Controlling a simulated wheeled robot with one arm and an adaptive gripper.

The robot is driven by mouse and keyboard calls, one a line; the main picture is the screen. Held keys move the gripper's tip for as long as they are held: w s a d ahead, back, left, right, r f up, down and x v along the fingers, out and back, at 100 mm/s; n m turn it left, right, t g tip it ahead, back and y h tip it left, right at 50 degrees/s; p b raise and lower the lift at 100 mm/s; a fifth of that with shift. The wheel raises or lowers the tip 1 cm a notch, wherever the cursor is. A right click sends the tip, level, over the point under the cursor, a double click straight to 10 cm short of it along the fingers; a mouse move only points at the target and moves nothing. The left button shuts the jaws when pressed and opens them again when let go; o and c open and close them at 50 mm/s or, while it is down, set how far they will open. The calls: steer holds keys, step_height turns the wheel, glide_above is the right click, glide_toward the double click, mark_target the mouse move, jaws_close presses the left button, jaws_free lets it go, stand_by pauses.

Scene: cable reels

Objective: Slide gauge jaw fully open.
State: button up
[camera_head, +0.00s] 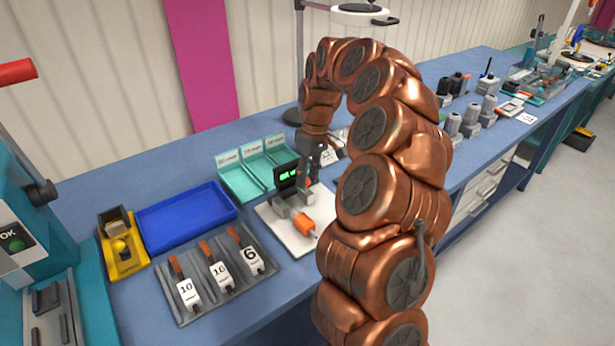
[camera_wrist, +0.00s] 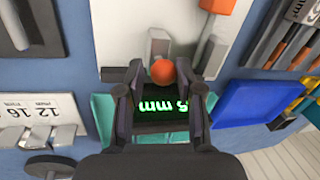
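The gauge stands on a white base plate (camera_head: 275,222), with a black display (camera_head: 287,177) showing green digits. In the wrist view the display (camera_wrist: 160,112) reads upside down, partly covered, ending in "mm". Grey jaw blocks (camera_head: 284,205) sit in front of it; one block (camera_wrist: 157,42) shows in the wrist view. An orange ball knob (camera_wrist: 163,72) lies between my fingers. My gripper (camera_wrist: 168,74) is open, with a finger on each side of the knob and visible gaps. In the head view my gripper (camera_head: 312,172) is above the gauge's right side. The knob is hidden there.
A grey tray (camera_head: 215,275) with several numbered, orange-handled tools and a blue tray (camera_head: 186,215) stand left. Teal bins (camera_head: 240,182) stand behind. A number card (camera_wrist: 40,118) with grey pieces is at left in the wrist view.

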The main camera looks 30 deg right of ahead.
steer(key=o, duration=0.3)
steer(key=shift+r, duration=0.1)
step_height(320, 180, up, 12)
steer(key=d, duration=0.2)
steer(key=shift+w+f, duration=0.2)
steer(key=shift+w, duration=0.05)
stand_by(0.4)
steer(key=shift+d, duration=0.1)
stand_by(0.4)
